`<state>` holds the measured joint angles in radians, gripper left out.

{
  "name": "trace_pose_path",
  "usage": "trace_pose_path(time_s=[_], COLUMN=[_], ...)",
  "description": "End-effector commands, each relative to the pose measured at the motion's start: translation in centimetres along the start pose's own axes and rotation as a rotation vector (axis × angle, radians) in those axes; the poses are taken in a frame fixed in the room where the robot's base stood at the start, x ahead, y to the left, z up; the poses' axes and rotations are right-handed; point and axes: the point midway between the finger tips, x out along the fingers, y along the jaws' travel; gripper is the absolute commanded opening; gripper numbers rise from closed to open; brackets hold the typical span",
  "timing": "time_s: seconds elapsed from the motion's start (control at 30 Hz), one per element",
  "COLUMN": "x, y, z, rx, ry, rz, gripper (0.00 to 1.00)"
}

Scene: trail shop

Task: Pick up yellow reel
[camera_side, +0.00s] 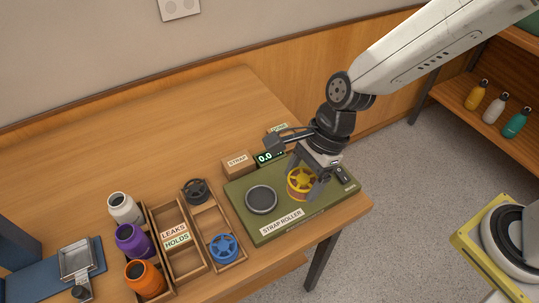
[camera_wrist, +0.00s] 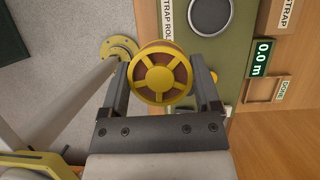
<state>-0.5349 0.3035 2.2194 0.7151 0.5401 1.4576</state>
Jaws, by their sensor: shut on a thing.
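The yellow reel (camera_side: 300,184) has a spoked face and a reddish-brown band around its middle. My gripper (camera_side: 312,184) is shut on it, over the right part of the green strap roller board (camera_side: 278,229). In the wrist view the reel (camera_wrist: 160,75) sits between the two dark fingers of my gripper (camera_wrist: 160,88), its spoked face toward the camera. I cannot tell whether the reel touches the board.
A round grey disc (camera_side: 261,199) sits on the board, left of the reel. Behind are a STRAP box (camera_side: 237,164) and a display reading 0.0 (camera_side: 268,157). A wooden tray holds a black reel (camera_side: 196,191) and a blue reel (camera_side: 224,248). Several bottles stand at left.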

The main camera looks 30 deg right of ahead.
Motion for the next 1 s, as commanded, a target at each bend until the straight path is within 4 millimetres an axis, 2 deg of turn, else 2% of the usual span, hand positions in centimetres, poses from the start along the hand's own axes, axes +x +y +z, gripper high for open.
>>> trace_pose_path(time_s=[0.2,0.4,1.0], x=[-1.7,-2.6,-3.0], y=[2.4,3.7,4.5], z=[-0.7,-1.2,-1.4], rx=[-0.001,0.0,0.0], ry=[-0.001,0.0,0.0], rz=[-0.002,-0.001,0.0], gripper=[0.13,0.13,0.13])
